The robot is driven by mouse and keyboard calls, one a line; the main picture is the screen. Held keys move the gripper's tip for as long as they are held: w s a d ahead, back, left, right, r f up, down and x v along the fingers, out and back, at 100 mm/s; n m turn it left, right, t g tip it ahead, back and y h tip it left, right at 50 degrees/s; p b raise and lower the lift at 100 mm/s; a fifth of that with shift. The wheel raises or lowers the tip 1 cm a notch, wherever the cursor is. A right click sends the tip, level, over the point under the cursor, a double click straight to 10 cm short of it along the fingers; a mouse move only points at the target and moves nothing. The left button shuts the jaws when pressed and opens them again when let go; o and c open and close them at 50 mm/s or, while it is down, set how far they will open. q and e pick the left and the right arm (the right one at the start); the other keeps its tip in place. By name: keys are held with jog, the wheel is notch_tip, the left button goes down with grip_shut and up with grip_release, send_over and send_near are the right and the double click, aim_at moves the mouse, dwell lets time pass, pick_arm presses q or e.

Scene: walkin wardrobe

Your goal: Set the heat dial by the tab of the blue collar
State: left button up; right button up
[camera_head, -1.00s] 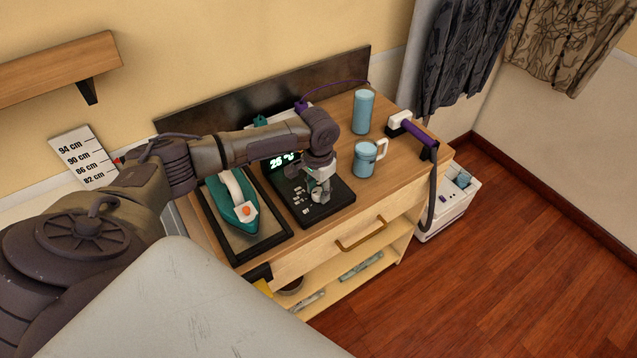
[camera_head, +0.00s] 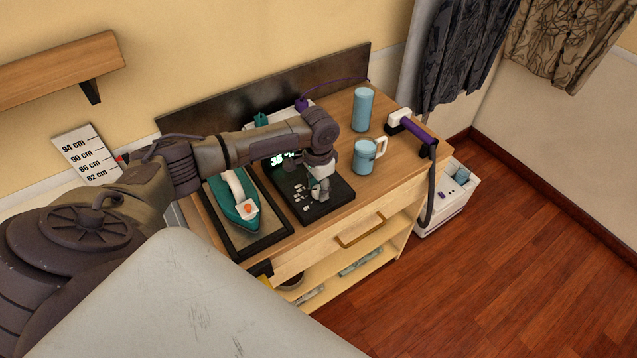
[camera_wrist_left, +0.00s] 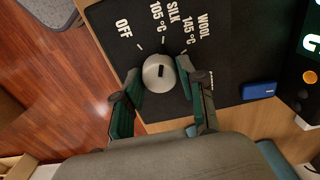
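The round grey heat dial (camera_wrist_left: 160,73) with a dark pointer mark sits on a black panel (camera_wrist_left: 215,25) marked OFF, SILK 105 °C and WOOL 145 °C. The mark points up, between OFF and SILK. My left gripper (camera_wrist_left: 161,70) has one fingertip on each side of the dial and appears closed on it. In the head view, my left gripper (camera_head: 320,188) reaches down to the panel's front part. A lit display (camera_head: 283,159) is partly hidden by my arm. No blue collar shows clearly around the dial. My right gripper is not in view.
A teal iron (camera_head: 238,200) lies left of the panel. A small blue block (camera_wrist_left: 259,90) lies at the panel's edge.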

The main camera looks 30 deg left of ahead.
aim_at(318, 189)
pick_arm(q)
jog(key=shift+o, duration=1.4)
notch_tip(318, 189, up, 12)
